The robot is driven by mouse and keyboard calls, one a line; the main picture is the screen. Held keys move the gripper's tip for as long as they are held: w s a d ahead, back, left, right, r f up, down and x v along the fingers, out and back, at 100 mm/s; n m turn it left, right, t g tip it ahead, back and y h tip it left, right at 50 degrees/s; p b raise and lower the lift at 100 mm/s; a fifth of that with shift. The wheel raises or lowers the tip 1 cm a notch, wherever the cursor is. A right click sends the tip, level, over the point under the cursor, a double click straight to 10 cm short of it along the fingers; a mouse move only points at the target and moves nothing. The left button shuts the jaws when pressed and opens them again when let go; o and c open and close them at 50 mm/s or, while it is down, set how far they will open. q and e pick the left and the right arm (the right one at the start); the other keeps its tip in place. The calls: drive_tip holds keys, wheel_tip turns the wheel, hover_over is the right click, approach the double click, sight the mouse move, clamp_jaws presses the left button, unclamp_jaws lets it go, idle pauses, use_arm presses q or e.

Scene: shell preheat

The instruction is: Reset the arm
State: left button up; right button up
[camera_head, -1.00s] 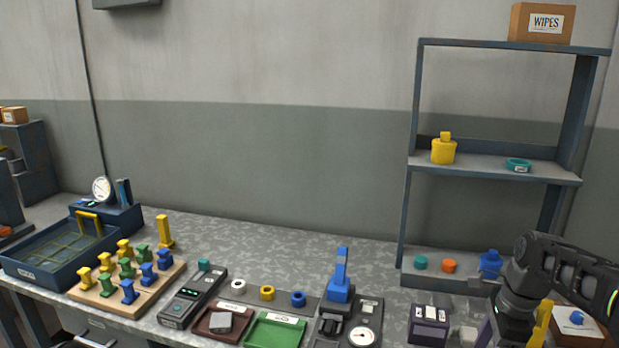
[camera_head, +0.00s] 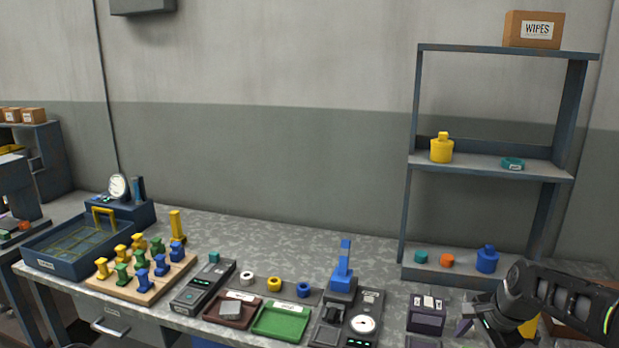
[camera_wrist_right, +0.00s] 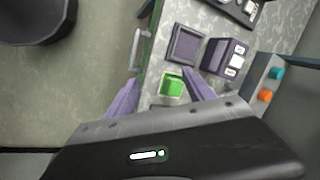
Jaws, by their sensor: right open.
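My right arm comes in from the right in the head view, at the bench's front right. Its gripper (camera_head: 468,322) is beside a dark purple device (camera_head: 427,314) and only partly shows. In the right wrist view the two purple fingers stand apart, so the gripper (camera_wrist_right: 160,90) is open. A bright green square thing (camera_wrist_right: 172,84) shows between and beyond the fingertips; I see nothing held. My left gripper is not in view.
A shelf rack (camera_head: 490,168) stands behind my right arm, with a blue bottle (camera_head: 487,260) on its bottom shelf. The bench holds a peg board (camera_head: 150,292), a green tray (camera_head: 281,321) and a blue-topped press (camera_head: 342,282). The bench's back middle (camera_head: 270,240) is clear.

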drive_tip(key=s+a+f+n+t+y, duration=0.1)
drive_tip(key=s+a+f+n, duration=0.1)
drive_tip(key=a+f+n, duration=0.55)
drive_tip(key=s+a+f+n, duration=0.25)
drive_tip(key=a+f, duration=0.65)
drive_tip(key=f, duration=0.5)
drive_tip(key=s+a+f+n+g, duration=0.1)
drive_tip(key=s+a+f, duration=0.3)
drive_tip(key=s, duration=0.3)
drive_tip(key=s+a+f+n+g+y, duration=0.1)
drive_tip(key=s+a+f, duration=0.3)
drive_tip(key=s, duration=0.4)
drive_tip(key=s+a+f+n+g+y, duration=0.1)
drive_tip(key=s+a+f+n+g, duration=0.1)
drive_tip(key=s+a, duration=0.3)
drive_tip(key=s+f, duration=0.1)
drive_tip(key=s, duration=0.1)
drive_tip(key=shift+s+f, duration=0.35)
drive_tip(key=shift+f, duration=0.05)
drive_tip(key=shift+a, duration=0.1)
